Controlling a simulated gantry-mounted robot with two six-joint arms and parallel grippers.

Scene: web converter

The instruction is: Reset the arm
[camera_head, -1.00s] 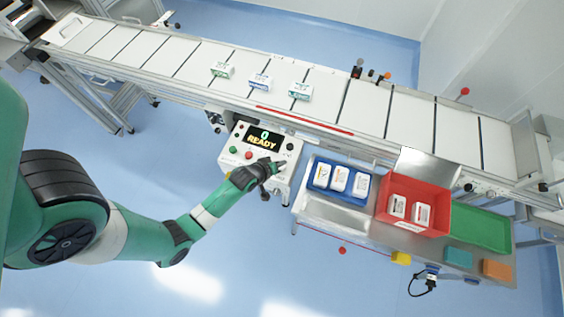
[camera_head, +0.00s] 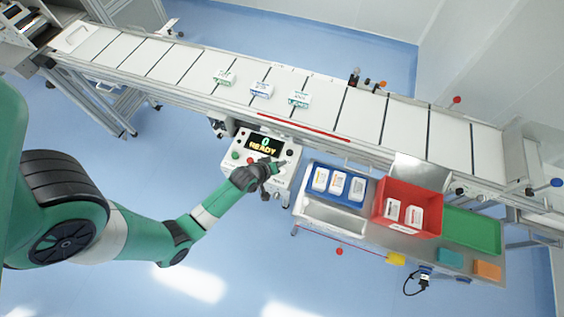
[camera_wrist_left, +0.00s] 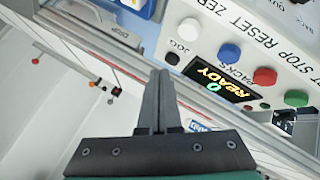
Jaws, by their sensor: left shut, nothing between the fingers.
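The white control panel (camera_head: 283,181) stands in front of the conveyor, and its display (camera_head: 264,144) reads 0 READY. In the left wrist view, the display (camera_wrist_left: 222,82) also shows PACKS. Its row of buttons includes a white one (camera_wrist_left: 190,28), a blue one (camera_wrist_left: 229,52), a red one (camera_wrist_left: 265,76) and a green one (camera_wrist_left: 296,98). A black JOG button (camera_wrist_left: 171,58) sits at the panel edge. My left gripper (camera_head: 277,166) is shut and empty over the panel's right part. In the wrist view, its fingertips (camera_wrist_left: 162,73) appear near the JOG button; contact cannot be told. My right gripper is not in view.
A conveyor (camera_head: 397,127) runs behind the panel with several packs on it. To the right, a bench holds a blue tray (camera_head: 339,201) and a red bin (camera_head: 407,184) with packs, and an empty green tray (camera_head: 472,230). Blue floor is open in front.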

